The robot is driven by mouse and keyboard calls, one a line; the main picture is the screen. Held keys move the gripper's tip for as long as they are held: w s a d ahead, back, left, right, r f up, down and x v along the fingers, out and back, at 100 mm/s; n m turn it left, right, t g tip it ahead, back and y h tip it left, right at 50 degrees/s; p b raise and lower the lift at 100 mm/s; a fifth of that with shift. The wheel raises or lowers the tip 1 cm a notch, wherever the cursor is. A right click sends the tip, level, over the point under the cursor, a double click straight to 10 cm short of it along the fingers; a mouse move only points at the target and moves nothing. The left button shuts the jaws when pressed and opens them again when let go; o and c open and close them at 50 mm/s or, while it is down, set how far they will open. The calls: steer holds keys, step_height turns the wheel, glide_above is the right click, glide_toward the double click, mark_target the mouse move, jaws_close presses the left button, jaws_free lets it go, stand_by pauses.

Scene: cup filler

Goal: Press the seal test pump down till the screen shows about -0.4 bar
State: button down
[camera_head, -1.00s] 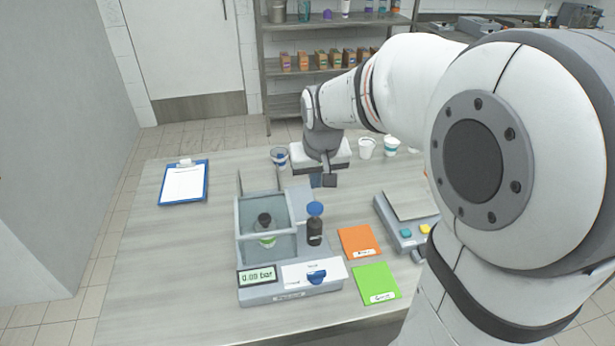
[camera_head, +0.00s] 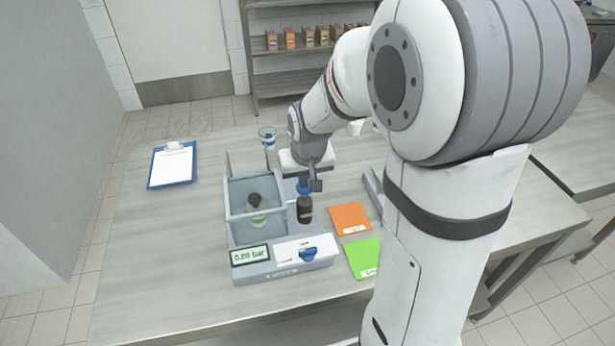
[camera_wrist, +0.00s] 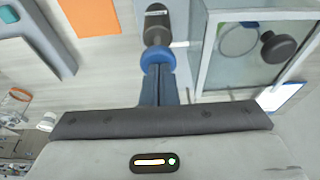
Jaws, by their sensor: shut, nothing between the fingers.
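The seal tester (camera_head: 282,272) stands on the table, and its screen (camera_head: 250,255) reads about 0.00 bar. Its pump has a dark body (camera_head: 305,211) and a blue knob, seen in the wrist view (camera_wrist: 157,56). My gripper (camera_wrist: 158,72) is shut and empty, with its fingertips at the blue knob. In the head view it is above the pump and partly covers the knob; I cannot tell whether they touch. A dark-capped bottle (camera_head: 255,200) is inside the clear-walled chamber (camera_head: 237,232) left of the pump.
An orange card (camera_head: 350,217) and a green card (camera_head: 364,258) lie right of the tester. A blue lever (camera_head: 309,254) is on its front. A clear cup (camera_head: 267,136) stands behind the tester.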

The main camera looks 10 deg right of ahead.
step_height(320, 180, down, 3)
steer(key=shift+s+f+b, duration=0.1)
steer(key=shift+f+b, duration=0.1)
steer(key=shift+b, duration=1.05)
steer(key=shift+r+p, duration=0.35)
steer(key=shift+p, duration=0.05)
step_height(320, 180, up, 5)
steer(key=p, duration=0.3)
steer(key=shift+f, duration=0.1)
steer(key=b+v, duration=0.1)
steer(key=v, duration=0.8)
steer(key=shift+b, duration=0.35)
